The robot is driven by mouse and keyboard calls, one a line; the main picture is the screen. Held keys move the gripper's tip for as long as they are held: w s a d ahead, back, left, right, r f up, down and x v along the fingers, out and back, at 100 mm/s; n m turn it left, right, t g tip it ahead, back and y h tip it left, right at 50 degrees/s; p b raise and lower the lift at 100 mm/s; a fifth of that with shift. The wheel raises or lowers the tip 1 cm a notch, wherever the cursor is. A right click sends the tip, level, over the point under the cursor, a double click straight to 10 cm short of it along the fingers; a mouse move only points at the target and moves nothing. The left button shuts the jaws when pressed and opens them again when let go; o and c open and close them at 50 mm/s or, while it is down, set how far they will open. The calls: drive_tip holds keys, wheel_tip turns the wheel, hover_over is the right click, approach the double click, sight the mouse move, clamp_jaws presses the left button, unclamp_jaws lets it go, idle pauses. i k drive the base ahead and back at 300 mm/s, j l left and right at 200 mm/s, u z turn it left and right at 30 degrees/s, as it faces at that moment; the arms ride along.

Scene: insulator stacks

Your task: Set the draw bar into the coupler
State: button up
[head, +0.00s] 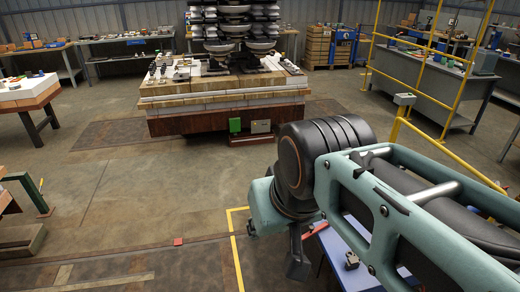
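My arm reaches in from the right in the head view and covers much of the lower right. A dark piece hangs below its front joint, and I cannot tell if it is part of my gripper. Two insulator stacks stand side by side (210,25) (263,25) on a layered timber and block platform (225,98) at the back centre. I cannot make out the draw bar or the coupler for certain. A small dark metal part (351,261) sits on a blue surface (345,272) under my arm, and my arm hides much of that surface.
Small parts lie on the platform top. Workbenches (130,40) line the back wall. Yellow railing (425,95) and a grey bench (440,95) stand at right. Benches edge the left. The floor (150,180) between is mostly clear, with a small red item (178,241) on it.

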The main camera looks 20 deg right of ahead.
sight(313, 230)
drive_tip(key=i+l+z, duration=0.1)
drive_tip(key=z, duration=0.3)
drive_tip(key=i+z, duration=0.45)
drive_tip(key=z, duration=0.3)
drive_tip(key=i+l+u, duration=0.1)
drive_tip(key=i+u, duration=0.15)
drive_tip(key=i, duration=0.15)
